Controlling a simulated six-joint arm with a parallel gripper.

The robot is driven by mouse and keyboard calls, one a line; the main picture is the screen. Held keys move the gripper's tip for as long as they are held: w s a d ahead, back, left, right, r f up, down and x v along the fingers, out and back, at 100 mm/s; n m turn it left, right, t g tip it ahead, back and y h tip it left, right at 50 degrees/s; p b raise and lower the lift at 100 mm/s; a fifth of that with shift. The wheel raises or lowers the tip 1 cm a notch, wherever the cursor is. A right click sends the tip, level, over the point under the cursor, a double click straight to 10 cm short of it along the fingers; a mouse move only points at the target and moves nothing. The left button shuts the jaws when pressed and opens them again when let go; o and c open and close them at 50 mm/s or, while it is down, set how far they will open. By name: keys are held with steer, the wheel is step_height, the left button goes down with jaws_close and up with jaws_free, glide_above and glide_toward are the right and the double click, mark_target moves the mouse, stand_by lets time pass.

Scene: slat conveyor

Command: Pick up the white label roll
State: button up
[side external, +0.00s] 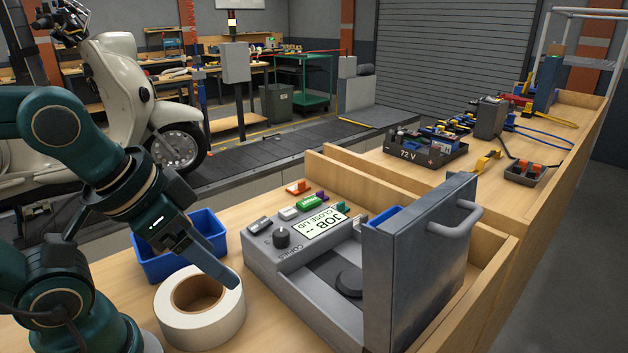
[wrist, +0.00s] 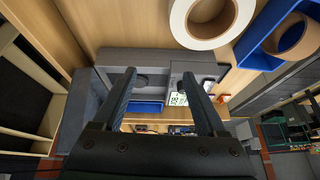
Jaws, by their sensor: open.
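The white label roll (side external: 201,327) lies flat on the wooden bench, its round brown-lined hole facing up. In the wrist view the roll (wrist: 207,43) is at the top edge, partly cut off, above and right of the fingertips. My gripper (side external: 229,278) slants down from the left, and its fingers overlap the roll's right rim in the side view. In the wrist view my gripper (wrist: 159,76) is open, with two dark fingers wide apart. The roll is not between them. Whether a finger touches the roll is unclear.
A blue bin (side external: 158,265) stands behind the roll; the wrist view shows a brown roll (wrist: 291,37) in it. A grey machine (side external: 291,290) with a raised lid (side external: 415,280) stands close on the right. Wooden side boards (side external: 488,290) edge the bench.

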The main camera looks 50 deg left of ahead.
steer(key=m+g, duration=0.1)
steer(key=m, duration=0.1)
steer(key=m+g+y, duration=0.2)
steer(key=m+g, duration=0.3)
steer(key=g, duration=0.2)
glide_above(194, 319)
steer(key=w, duration=0.2)
steer(key=f, duration=0.8)
steer(key=shift+d+f, duration=0.1)
steer(key=shift+d, duration=0.3)
steer(key=shift+s+f+g+y, duration=0.2)
steer(key=shift+f+g+y, duration=0.1)
steer(key=shift+g, duration=0.1)
steer(key=shift+s+f+g, duration=0.2)
steer(key=shift+f+g, duration=0.1)
steer(key=shift+f, duration=0.05)
steer(key=shift+x, duration=2.4)
jaws_close()
